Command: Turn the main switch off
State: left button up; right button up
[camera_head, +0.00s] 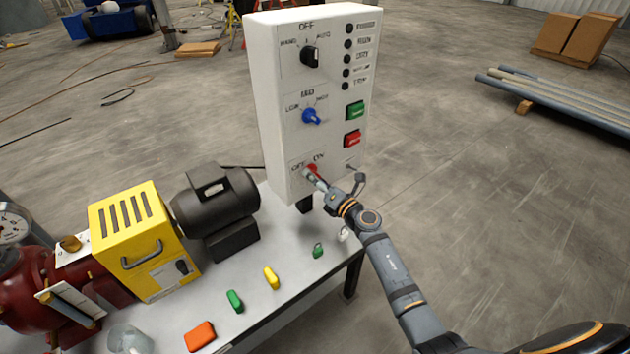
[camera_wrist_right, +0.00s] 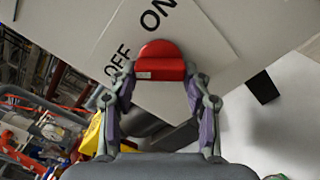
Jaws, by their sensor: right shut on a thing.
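The white control panel (camera_head: 287,100) stands upright at the table's back right. The red main switch (camera_head: 312,168) is low on its front, below the OFF and ON labels. My right gripper (camera_head: 315,179) is at the switch, its fingers shut on the knob. In the right wrist view, the red knob (camera_wrist_right: 160,62) sits between the two fingertips (camera_wrist_right: 162,76), over a plate marked OFF and ON that looks tilted. Which label the knob points to is hard to tell. My left gripper is not in view.
Above the switch are a red button (camera_head: 352,138), a green button (camera_head: 355,110), a blue selector (camera_head: 311,116) and a black selector (camera_head: 310,56). A yellow box (camera_head: 130,235) and dark motor (camera_head: 215,200) stand left on the table. Several small coloured pieces lie in front.

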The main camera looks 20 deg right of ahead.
jog(key=shift+f+n, duration=0.1)
jog(key=shift+n, duration=0.5)
jog(key=o, duration=1.2)
jog(key=shift+c, duration=0.2)
jog(key=v, duration=1.2)
